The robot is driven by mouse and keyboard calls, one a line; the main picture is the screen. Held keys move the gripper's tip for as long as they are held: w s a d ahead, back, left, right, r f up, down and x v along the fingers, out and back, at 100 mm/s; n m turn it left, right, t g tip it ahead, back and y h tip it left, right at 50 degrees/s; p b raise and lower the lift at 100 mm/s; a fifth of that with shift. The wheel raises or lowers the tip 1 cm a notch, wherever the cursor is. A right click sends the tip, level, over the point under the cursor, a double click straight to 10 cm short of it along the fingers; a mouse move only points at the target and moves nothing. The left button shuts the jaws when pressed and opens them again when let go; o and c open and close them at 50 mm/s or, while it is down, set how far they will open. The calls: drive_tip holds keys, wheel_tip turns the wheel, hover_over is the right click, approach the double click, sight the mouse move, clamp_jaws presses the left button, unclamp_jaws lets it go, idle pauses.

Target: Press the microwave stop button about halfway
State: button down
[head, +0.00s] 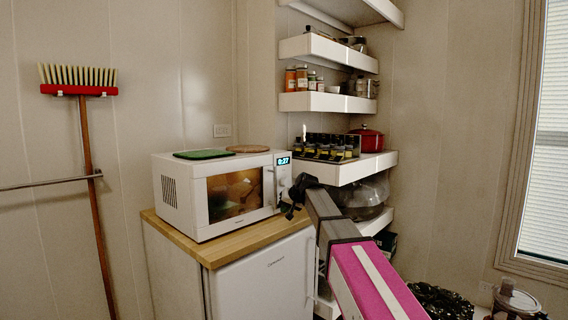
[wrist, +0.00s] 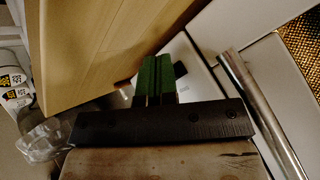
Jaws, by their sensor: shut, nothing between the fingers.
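The white microwave (head: 218,226) stands on a wooden-topped cabinet in the head view, its lit clock display (head: 284,161) at the upper right of its front. My gripper (head: 290,209) is at the lower part of the control panel and hides some of it. In the wrist view, my gripper's green fingers (wrist: 158,65) are shut together and empty. Their tips overlap the white control panel (wrist: 203,72), beside a small dark patch on it. I cannot make out which control is the stop button, or whether the tips touch it.
The microwave's metal door handle (wrist: 260,115) runs close on the right in the wrist view. The wooden top (wrist: 105,40) is close on the left. In the head view, white shelves (head: 345,171) with jars and a red pot (head: 370,139) stand right of the microwave.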

idle(0.3)
drive_tip(key=shift+s+d, duration=0.35)
drive_tip(key=shift+d, duration=0.05)
drive_tip(key=shift+s+d, duration=0.1)
drive_tip(key=s+d, duration=0.1)
drive_tip(key=d, duration=0.1)
drive_tip(key=s+d, duration=0.2)
drive_tip(key=shift+s+d, duration=0.25)
drive_tip(key=shift+d, duration=0.05)
idle(0.4)
